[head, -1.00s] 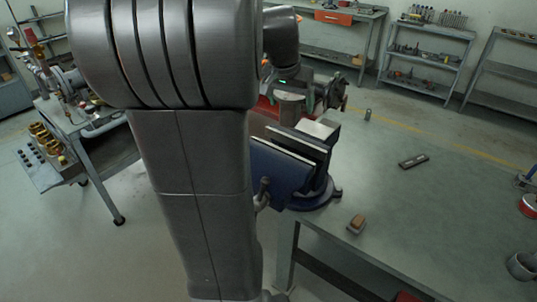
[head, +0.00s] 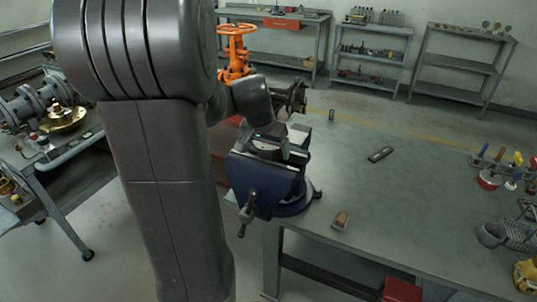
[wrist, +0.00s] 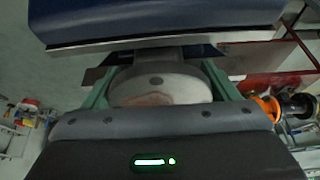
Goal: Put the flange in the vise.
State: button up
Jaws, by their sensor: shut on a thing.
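The blue vise (head: 262,180) stands at the near left corner of the workbench. Its pale jaw plate also shows across the top of the wrist view (wrist: 165,45). My gripper (head: 277,143) is at the top of the vise, over the jaws. In the wrist view, the green fingers of my gripper (wrist: 160,78) are shut on the round grey flange (wrist: 160,90), one at each side. The flange is close to the jaw plate. I cannot tell whether it is between the jaws. In the head view my gripper and the vise mostly hide it.
The green-grey workbench (head: 370,205) carries a small brown-topped block (head: 341,220), a dark flat bar (head: 381,154) and a short cylinder (head: 332,115). Several tools stand at its right. An orange valve (head: 236,50) is behind my arm. A cart (head: 60,170) stands at left.

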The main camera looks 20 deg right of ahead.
jog(key=shift+f, duration=1.25)
jog(key=shift+f, duration=0.15)
jog(key=o, duration=1.8)
jog(key=shift+a+r, duration=0.15)
jog(key=shift+r, duration=0.45)
jog(key=b+v, duration=0.1)
jog(key=v, duration=1)
jog(key=shift+s, duration=0.1)
